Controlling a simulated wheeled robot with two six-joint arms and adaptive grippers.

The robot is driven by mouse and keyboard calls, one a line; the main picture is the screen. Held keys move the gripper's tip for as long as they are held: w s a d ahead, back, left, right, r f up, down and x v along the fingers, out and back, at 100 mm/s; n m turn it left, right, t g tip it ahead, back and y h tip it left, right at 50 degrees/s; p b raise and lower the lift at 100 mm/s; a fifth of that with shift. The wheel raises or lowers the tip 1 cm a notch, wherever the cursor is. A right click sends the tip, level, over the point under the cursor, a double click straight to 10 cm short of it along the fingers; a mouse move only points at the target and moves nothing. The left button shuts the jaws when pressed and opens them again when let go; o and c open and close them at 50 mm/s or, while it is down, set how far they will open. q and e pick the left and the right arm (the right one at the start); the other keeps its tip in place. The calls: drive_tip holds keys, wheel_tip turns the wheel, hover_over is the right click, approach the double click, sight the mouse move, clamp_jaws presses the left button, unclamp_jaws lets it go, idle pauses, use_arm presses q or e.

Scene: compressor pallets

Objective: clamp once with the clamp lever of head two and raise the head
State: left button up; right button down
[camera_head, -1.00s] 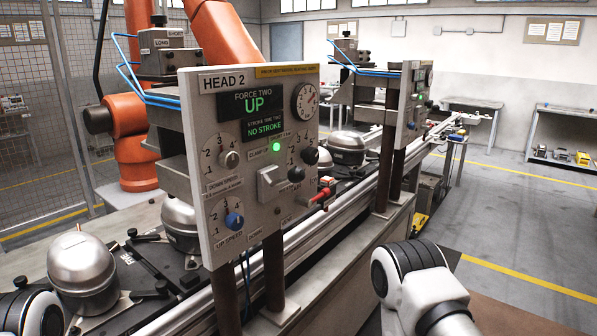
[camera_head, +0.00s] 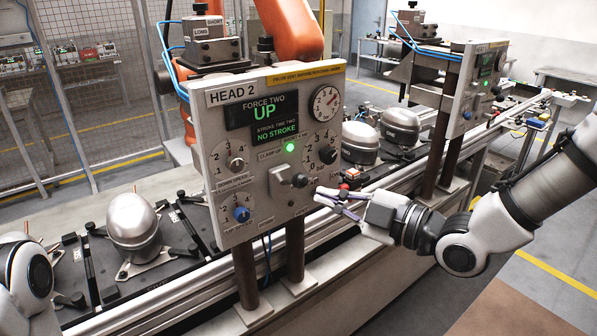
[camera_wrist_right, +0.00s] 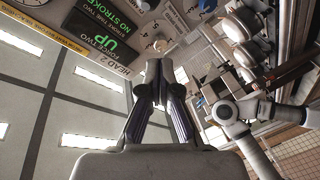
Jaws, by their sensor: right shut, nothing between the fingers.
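The HEAD 2 panel (camera_head: 225,120) stands upright in the middle of the head view. Its display (camera_head: 265,109) reads FORCE TWO UP and NO STROKE, and a green lamp (camera_head: 289,147) is lit. My right gripper (camera_head: 328,195) is shut and empty just right of the lever, pointing left at the panel; contact cannot be told. In the wrist view its fingers (camera_wrist_right: 160,68) are together, with the display (camera_wrist_right: 100,25) upper left. My left gripper is outside the head view; only my left arm shows.
A silver compressor (camera_head: 134,221) sits on a dark pallet left of the panel, and two more (camera_head: 360,142) stand behind it to the right. Dark posts (camera_head: 295,250) support the panel beside the conveyor rail (camera_head: 340,222). A second head panel (camera_head: 470,100) stands farther right.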

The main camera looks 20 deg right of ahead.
sight(296, 180)
drive_tip(key=r+p+x, duration=0.2)
drive_tip(key=p+x, duration=0.2)
drive_tip(key=x, duration=0.7)
drive_tip(key=d+f, duration=0.1)
drive_tip(key=d+f+p, duration=0.1)
drive_tip(key=d, duration=0.1)
drive_tip(key=shift+w+d+f, duration=0.15)
drive_tip(key=shift+d+f, duration=0.2)
drive_tip(key=shift+a, duration=0.25)
